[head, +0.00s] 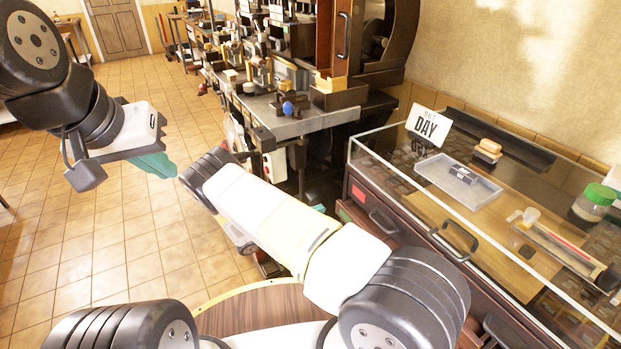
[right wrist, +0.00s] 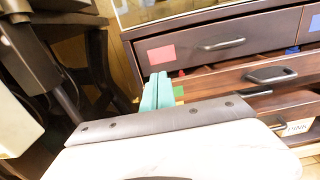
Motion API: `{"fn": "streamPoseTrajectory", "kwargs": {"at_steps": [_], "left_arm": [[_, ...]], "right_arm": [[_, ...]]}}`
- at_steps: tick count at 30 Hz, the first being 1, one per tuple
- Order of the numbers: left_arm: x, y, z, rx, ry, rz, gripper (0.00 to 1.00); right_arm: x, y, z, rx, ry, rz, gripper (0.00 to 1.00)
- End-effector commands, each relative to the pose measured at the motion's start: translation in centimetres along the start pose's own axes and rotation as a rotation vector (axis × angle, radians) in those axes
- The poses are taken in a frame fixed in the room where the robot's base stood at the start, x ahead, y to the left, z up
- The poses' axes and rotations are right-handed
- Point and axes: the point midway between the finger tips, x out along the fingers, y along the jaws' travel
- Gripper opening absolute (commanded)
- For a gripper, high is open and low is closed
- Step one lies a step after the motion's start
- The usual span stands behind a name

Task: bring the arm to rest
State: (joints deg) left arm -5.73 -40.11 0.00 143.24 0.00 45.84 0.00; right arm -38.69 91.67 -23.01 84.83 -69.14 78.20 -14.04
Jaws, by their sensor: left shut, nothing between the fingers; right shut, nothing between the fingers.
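My left gripper (head: 153,165) hangs over the tiled floor at the left of the head view. Its teal fingers are together and empty. My right arm (head: 270,215) reaches across the middle of the head view from the lower right and hides most of its own gripper there. In the right wrist view my right gripper (right wrist: 157,92) has its teal fingers together with nothing between them. Its tips are in front of the drawer cabinet (right wrist: 190,28), by its left edge; I cannot tell whether they touch it.
A lower drawer (right wrist: 225,78) looks slightly open. A cluttered workbench (head: 310,122) stands behind. The floor at the left is clear.

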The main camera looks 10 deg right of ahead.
Motion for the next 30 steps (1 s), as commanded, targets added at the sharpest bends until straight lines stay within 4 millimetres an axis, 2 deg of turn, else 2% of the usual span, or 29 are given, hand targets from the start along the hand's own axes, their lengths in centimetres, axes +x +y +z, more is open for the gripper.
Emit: {"fn": "streamPoseTrajectory", "kwargs": {"at_steps": [4, 8, 14, 19, 30], "left_arm": [[0.0, 0.0, 0.0, 0.0, 0.0, 0.0, 0.0], [0.0, 0.0, 0.0, 0.0, 0.0, 0.0, 0.0], [0.0, 0.0, 0.0, 0.0, 0.0, 0.0, 0.0], [0.0, 0.0, 0.0, 0.0, 0.0, 0.0, 0.0], [0.0, 0.0, 0.0, 0.0, 0.0, 0.0, 0.0]], "right_arm": [[-0.2, 0.0, 0.2, 0.006, 0.007, -0.008, 0.0], [0.3, -0.4, 2.1, 0.058, 0.064, -0.077, 0.0], [1.3, -2.5, 7.8, 0.237, 0.259, -0.299, 0.0], [1.2, -5.0, 12.7, 0.412, 0.442, -0.486, 0.0], [-1.1, -10.8, 23.3, 0.817, 0.826, -0.821, 0.0]]}}
